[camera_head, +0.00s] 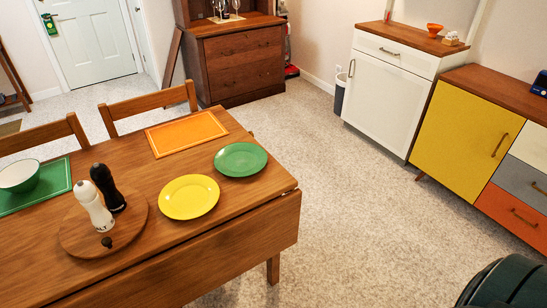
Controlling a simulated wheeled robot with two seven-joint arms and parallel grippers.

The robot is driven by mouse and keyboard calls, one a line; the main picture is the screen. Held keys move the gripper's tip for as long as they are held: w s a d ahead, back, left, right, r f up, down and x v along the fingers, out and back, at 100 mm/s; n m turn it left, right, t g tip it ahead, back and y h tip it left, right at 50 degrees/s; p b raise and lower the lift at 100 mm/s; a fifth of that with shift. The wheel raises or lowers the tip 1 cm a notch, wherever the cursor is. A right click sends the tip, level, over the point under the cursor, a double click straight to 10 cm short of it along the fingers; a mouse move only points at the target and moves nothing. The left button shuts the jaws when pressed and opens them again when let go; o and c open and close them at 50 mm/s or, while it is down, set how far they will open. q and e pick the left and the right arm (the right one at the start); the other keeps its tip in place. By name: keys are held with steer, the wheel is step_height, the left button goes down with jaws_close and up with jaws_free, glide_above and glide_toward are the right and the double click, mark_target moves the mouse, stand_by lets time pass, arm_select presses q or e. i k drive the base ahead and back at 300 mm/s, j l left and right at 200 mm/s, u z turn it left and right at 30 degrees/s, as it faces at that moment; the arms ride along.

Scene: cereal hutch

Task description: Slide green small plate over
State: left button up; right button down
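The small green plate (240,159) lies flat on the wooden dining table (150,268), near its right end. A yellow plate (189,197) lies just to its lower left, and the two rims are very close; I cannot tell if they touch. An orange placemat (186,133) lies to the upper left of the green plate. Neither of my grippers shows in the head view.
A round wooden board (75,240) bears white (92,205) and black (107,187) mills. A green bowl (20,175) stands on a green placemat (50,182). Chairs (150,103) line the far side. Open carpet (340,200) separates the table from cabinets at right.

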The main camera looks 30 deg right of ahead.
mark_target(239, 159)
steer(key=u, duration=0.3)
steer(key=l+u, duration=0.8)
steer(key=u, duration=0.2)
steer(key=k+l+u, duration=0.1)
steer(key=l, duration=0.3)
steer(key=l+u, duration=0.15)
steer(key=l, duration=0.25)
steer(key=k+l+u, duration=0.1)
steer(key=l, duration=0.3)
steer(key=k+l+u, duration=0.1)
steer(key=l, duration=0.25)
steer(key=k+l+u, duration=0.15)
steer(key=l, duration=0.25)
steer(key=k+l, duration=0.2)
steer(key=l, duration=0.2)
steer(key=k+l, duration=0.2)
steer(key=l, duration=0.2)
steer(key=k+l, duration=0.2)
steer(key=l, duration=0.2)
